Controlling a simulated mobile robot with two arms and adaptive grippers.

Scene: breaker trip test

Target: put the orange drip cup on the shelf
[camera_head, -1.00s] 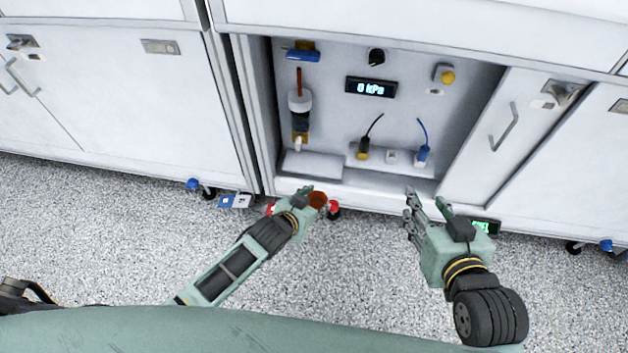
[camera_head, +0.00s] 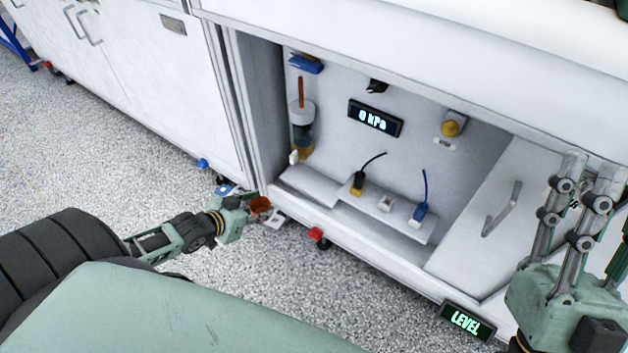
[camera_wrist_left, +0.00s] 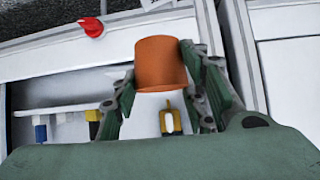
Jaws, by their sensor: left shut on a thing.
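The orange drip cup (camera_head: 260,204) is in my left gripper (camera_head: 248,205), low in front of the open cabinet bay. In the left wrist view the cup (camera_wrist_left: 160,62) sits between the two fingers of the left gripper (camera_wrist_left: 166,88), which are shut on it. A white shelf (camera_head: 312,184) is at the bottom left inside the bay, below the cylinder with the red rod. My right gripper (camera_head: 580,205) is at the right edge, with its fingers pointing up and apart; it appears open and empty.
The bay holds a pressure display (camera_head: 375,117) reading 0 kPa, a yellow knob (camera_head: 452,125), and a ledge with a yellow plug (camera_head: 358,184) and a blue plug (camera_head: 419,213). A sliding door (camera_head: 480,215) covers the right. A LEVEL display (camera_head: 467,320) is low at the right.

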